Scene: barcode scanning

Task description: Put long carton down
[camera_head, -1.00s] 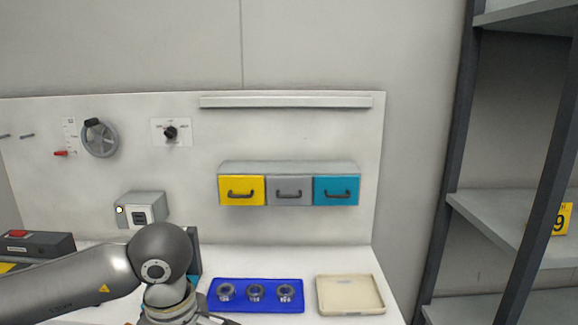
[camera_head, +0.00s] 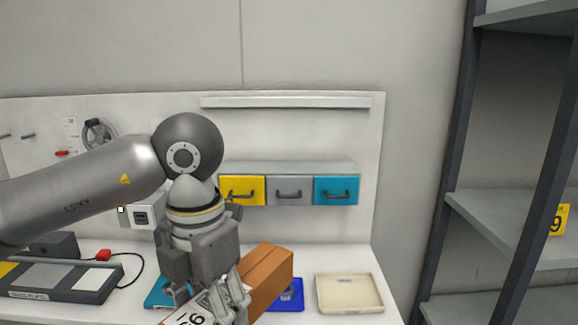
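The long carton (camera_head: 266,272) is an orange-brown box with a white label (camera_head: 192,312) at its near end. It lies slantwise in the lower middle of the head view, its far end in front of the blue tray. My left gripper (camera_head: 232,306) comes down from the left over the carton, with its fingers at the carton's label end. The fingers appear closed around the carton; the near end is cut off by the picture edge. I cannot tell whether the carton touches the table. My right gripper is not in view.
A blue tray (camera_head: 290,302) is mostly hidden behind the carton. A cream tray (camera_head: 349,293) sits to its right on the white table. A grey device (camera_head: 64,279) with a red button (camera_head: 103,255) is at left. Yellow, grey and teal drawers (camera_head: 289,190) hang behind. A dark shelf rack (camera_head: 447,160) stands right.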

